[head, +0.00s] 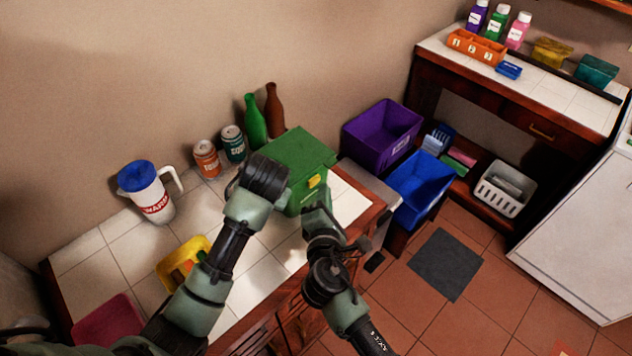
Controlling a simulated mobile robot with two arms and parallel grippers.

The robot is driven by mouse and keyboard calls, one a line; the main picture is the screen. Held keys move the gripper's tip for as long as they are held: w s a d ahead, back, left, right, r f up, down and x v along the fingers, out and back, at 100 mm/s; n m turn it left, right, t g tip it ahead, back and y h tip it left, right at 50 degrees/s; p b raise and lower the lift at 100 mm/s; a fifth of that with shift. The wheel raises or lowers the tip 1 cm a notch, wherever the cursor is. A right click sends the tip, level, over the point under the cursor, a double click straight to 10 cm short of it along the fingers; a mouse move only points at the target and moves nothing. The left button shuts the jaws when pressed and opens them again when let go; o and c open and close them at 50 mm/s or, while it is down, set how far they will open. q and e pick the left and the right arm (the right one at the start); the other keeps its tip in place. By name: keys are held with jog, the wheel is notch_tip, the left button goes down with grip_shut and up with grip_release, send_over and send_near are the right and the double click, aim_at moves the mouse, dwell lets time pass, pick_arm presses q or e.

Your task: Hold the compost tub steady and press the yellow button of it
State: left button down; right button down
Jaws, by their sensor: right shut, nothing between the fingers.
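The green compost tub (298,150) stands upright near the right end of the white tiled counter. Its yellow button (314,181) is on the front side, below the lid, and is uncovered. My right gripper (317,209) is shut and empty, just below the button in the picture; I cannot tell whether it touches the tub. My left arm reaches in from the lower left, and its dark end (264,180) is at the tub's left side. The left fingers are hidden, so their hold on the tub cannot be seen.
A white pitcher (148,192), two cans (206,159) and two bottles (255,122) stand along the wall. A yellow container (183,262) is left of my left arm. Purple (383,132) and blue (419,186) bins stand beyond the counter's right end.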

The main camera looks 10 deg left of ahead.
pick_arm(q)
jog(key=shift+s+f, duration=0.2)
jog(key=shift+f, duration=0.15)
pick_arm(e)
jog(key=shift+w+a, duration=0.15)
jog(key=shift+w+a, duration=0.45)
jog(key=shift+a, duration=0.1)
dwell(0.8)
jog(key=shift+s+d, duration=0.75)
jog(key=shift+d, duration=0.1)
jog(key=s+d, duration=0.1)
jog(key=d, duration=0.1)
jog(key=s+d, duration=0.1)
jog(key=s, duration=0.1)
jog(key=shift+s+d+f, duration=0.15)
jog(key=shift+d, duration=0.25)
dwell(0.4)
